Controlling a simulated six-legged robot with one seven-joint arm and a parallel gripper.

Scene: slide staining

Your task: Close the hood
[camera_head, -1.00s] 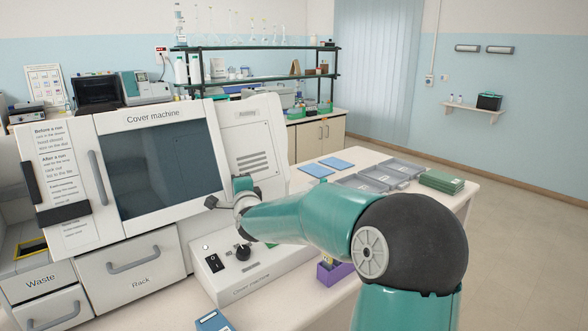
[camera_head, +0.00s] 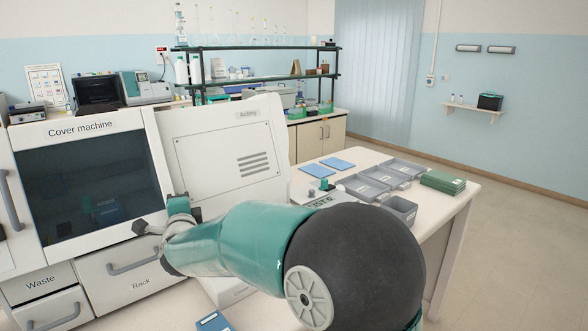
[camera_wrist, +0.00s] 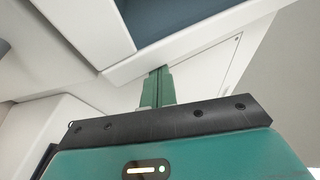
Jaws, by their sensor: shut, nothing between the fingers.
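Drawers marked Waste (camera_head: 41,283) and Rack (camera_head: 141,281) lie below the hood. My arm hides most of the control box. Grey trays (camera_head: 365,187), blue pads (camera_head: 337,163) and a green stack (camera_head: 442,181) are on the table at right.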

